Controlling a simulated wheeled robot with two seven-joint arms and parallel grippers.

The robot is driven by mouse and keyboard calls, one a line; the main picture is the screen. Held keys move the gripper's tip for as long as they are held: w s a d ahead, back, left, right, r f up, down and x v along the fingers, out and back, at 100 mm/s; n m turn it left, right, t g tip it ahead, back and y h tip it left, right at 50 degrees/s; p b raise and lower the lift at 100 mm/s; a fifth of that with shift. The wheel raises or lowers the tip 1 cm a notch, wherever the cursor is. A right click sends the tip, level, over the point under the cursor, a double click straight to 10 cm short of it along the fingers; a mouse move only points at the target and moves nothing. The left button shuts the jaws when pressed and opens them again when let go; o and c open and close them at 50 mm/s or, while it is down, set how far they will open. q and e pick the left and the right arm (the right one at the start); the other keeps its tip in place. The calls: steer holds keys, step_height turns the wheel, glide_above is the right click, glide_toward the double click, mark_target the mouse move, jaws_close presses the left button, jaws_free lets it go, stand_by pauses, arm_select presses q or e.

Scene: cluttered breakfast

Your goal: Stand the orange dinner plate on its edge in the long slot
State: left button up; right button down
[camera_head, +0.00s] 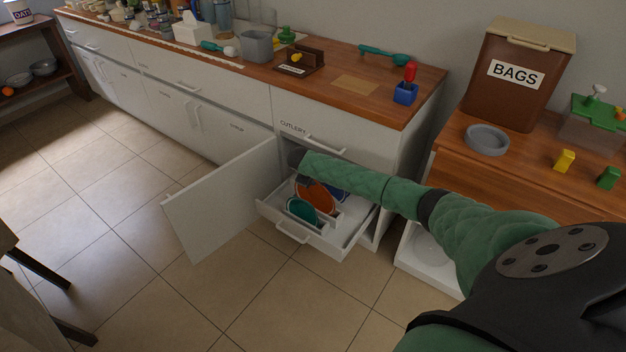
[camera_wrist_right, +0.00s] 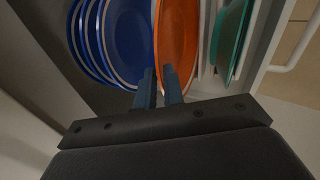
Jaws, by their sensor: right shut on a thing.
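The orange dinner plate (camera_head: 315,195) stands on edge in the white pull-out drawer (camera_head: 337,240). In the right wrist view the orange plate (camera_wrist_right: 177,38) lies between a row of blue plates (camera_wrist_right: 122,38) and teal plates (camera_wrist_right: 231,40). My right gripper (camera_wrist_right: 158,78) is shut on the near rim of the orange plate. In the head view my green arm hides most of that gripper and part of the plates. White dividers show beside the teal plates. I cannot tell whether the orange plate's lower edge rests in the long slot. My left gripper is not in view.
The cabinet door (camera_head: 225,200) stands open left of the drawer. The wooden counter (camera_head: 340,85) above holds many items. A side table with a brown BAGS bin (camera_head: 515,75) and grey bowl (camera_head: 487,139) stands at right. The tiled floor in front is clear.

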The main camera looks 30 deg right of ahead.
steer(key=shift+f, duration=0.45)
stand_by(0.3)
steer(key=c, duration=0.9)
jaws_free()
steer(key=shift+o, duration=0.2)
steer(key=shift+r, duration=0.1)
